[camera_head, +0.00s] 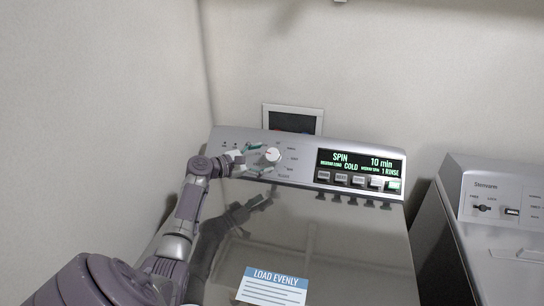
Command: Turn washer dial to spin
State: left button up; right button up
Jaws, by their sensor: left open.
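The washer (310,240) stands in front of me with its control panel at the back of the lid. Its round white dial (272,155) is on the left part of the panel. The washer display (360,164) reads SPIN, COLD, 10 min and 1 RINSE. My left gripper (257,158) is open at the left side of the dial, with its greenish fingertips above and below the dial's left edge. I cannot tell whether they touch it. My right gripper is not in view.
A label reading LOAD EVENLY (272,286) is on the shiny lid, which also reflects my arm. A row of buttons (358,180) sits under the display. A second machine (510,230) stands at the right. A wall is close on the left.

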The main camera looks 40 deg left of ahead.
pick_arm(q)
jog(key=v, duration=0.7)
jog(key=shift+s, duration=0.1)
dwell(0.4)
